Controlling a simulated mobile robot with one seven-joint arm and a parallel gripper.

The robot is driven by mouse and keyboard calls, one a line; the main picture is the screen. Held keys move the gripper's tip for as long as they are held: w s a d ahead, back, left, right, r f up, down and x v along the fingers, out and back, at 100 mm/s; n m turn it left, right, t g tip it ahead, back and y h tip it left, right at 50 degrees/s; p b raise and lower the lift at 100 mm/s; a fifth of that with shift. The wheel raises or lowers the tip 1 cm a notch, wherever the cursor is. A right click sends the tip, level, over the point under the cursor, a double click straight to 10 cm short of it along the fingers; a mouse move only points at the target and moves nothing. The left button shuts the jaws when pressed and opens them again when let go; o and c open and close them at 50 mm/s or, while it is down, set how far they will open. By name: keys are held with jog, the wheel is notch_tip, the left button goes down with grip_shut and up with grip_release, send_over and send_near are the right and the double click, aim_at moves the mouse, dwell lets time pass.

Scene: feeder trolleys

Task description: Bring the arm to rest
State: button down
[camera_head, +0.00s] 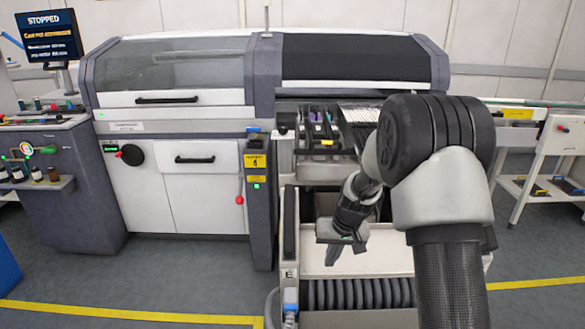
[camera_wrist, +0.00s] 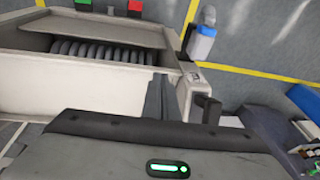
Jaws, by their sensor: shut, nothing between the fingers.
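My arm rises at the right of the head view and bends down to the left. My gripper (camera_head: 334,256) points downward over the pale tray of the feeder trolley (camera_head: 380,252). Its fingers are shut with nothing between them. In the wrist view my gripper (camera_wrist: 157,92) shows as dark closed fingers beyond the wrist housing with its green light. The trolley (camera_wrist: 85,80) lies beyond them there; I cannot tell the exact gap between fingers and trolley.
A large placement machine (camera_head: 180,140) stands behind and left, beside a screen (camera_head: 48,36) reading STOPPED. Feeders (camera_head: 318,125) sit in the bay behind my gripper. A white side trolley (camera_head: 550,150) stands right. Yellow floor lines (camera_head: 130,313) cross open floor front left.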

jog(key=s+r+t, duration=0.1)
jog(key=s+r, duration=0.5)
jog(key=r, duration=0.3)
jog(key=s+r, duration=0.5)
jog(key=r, duration=0.5)
jog(key=s+d+r+t+h, duration=0.1)
jog(key=s+d+r, duration=0.15)
jog(key=s, duration=0.75)
jog(key=s+d+r+t+h, duration=0.1)
jog(key=s+r, duration=0.3)
jog(key=s, duration=0.6)
notch_tip(320, 180, up, 24)
jog(key=p, duration=2.4)
jog(key=shift+s+r+m, duration=0.15)
jog(key=shift+s+m, duration=0.15)
jog(key=shift+s, duration=0.05)
jog(key=shift+a, duration=0.1)
